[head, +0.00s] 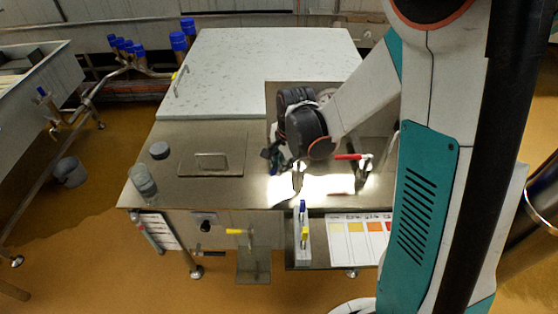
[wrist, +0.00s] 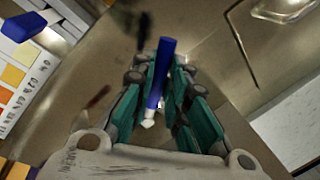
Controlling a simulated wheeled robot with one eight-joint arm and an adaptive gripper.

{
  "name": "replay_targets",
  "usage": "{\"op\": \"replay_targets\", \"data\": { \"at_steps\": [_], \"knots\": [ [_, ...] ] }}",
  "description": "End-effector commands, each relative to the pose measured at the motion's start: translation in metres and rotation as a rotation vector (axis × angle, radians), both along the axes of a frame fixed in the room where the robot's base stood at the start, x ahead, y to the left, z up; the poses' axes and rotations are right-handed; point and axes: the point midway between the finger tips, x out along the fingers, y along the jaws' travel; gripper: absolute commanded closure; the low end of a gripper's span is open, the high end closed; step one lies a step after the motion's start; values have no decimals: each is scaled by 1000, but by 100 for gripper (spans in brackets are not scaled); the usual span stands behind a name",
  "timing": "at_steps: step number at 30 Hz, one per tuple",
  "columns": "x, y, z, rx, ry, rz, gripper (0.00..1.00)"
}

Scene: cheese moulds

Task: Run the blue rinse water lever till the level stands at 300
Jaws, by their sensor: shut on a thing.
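My gripper (head: 277,160) is over the worktop beside a metal tap (head: 298,177). In the wrist view, its teal fingers (wrist: 164,82) are closed around a blue lever (wrist: 166,55), which has a pale end. A second tap with a red lever (head: 349,157) stands to the right, apart from the gripper. No level or 300 mark can be read in either view.
A clear jar (head: 143,181) and a lidded hatch (head: 212,161) are on the worktop's left. A colour chart (head: 352,240) and a blue-topped holder (head: 303,230) are at the front. A yellow-handled valve (head: 238,231) is below. A pale slab (head: 260,65) covers the back.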

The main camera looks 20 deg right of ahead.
Motion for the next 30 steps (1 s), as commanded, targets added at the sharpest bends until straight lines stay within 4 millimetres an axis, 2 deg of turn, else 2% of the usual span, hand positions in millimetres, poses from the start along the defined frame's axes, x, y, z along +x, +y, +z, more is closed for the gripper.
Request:
{"op": "replay_targets", "data": {
  "at_steps": [10,25,26,27,28,30],
  "knots": [
    [-9,-5,0,0,0,135,100],
    [-10,-5,0,0,0,155,100],
    [-10,-5,0,0,0,155,83],
    [-10,-5,0,0,0,155,74],
    [-10,-5,0,0,0,155,67],
    [-10,-5,0,0,0,155,65]
  ]
}}
